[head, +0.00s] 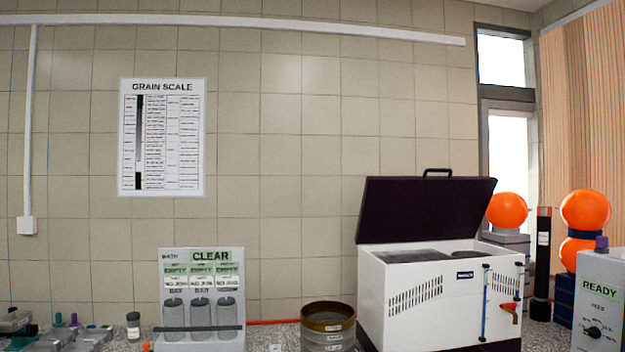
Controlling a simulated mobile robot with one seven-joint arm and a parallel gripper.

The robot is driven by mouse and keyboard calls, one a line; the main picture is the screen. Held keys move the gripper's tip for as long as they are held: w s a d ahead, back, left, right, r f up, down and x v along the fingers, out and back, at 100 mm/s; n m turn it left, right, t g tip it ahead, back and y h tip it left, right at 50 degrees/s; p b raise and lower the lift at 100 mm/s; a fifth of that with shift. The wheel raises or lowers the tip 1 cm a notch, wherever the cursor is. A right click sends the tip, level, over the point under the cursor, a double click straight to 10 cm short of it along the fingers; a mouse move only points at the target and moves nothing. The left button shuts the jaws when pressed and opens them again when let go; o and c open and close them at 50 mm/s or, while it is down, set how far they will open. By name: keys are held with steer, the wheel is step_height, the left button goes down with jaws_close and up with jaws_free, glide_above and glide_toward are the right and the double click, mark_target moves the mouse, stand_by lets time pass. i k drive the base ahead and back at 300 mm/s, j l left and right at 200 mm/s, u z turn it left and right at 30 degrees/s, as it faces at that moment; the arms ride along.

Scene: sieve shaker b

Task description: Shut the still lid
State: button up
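The still (415,300) is a white box with vent slots, standing on the speckled bench at the right of the head view. Its dark lid (420,212) is raised and leans back, with a black handle (437,172) on its upper edge. The open top shows a grey inner surface. A red-handled tap and a thin blue tube are on its front right. My gripper is not in view.
A brass-rimmed sieve (328,325) stands close left of the still. A panel reading CLEAR (201,300) with several grey bottles is further left. Orange spheres (585,210) and a READY box (600,300) stand to the right. The air before the lid looks clear.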

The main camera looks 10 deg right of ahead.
mark_target(393, 209)
steer(key=i+l, duration=0.35)
steer(key=l, duration=0.15)
steer(key=i+l, duration=0.35)
steer(key=l, duration=0.15)
steer(key=i+l, duration=0.3)
steer(key=l, duration=0.2)
